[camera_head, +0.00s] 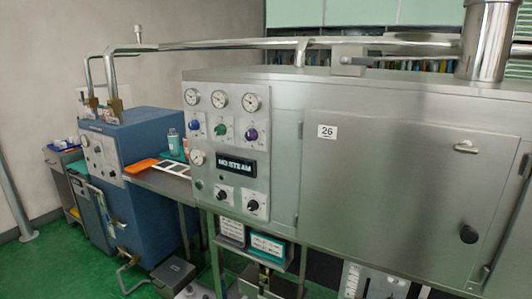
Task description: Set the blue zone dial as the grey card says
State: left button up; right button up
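The blue zone dial (194,126) is a small round knob on the steel control panel, at the left of a row with a green dial (220,129) and a purple dial (251,135). It is too small for me to read its setting. I cannot make out a grey card for sure. Neither of my grippers is in view.
A steel cabinet door (400,190) is at right. A blue machine (145,190), orange tray (140,166) and bottle (173,142) are at left.

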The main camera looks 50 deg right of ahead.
aim_at(194, 125)
jog(key=z, duration=1.25)
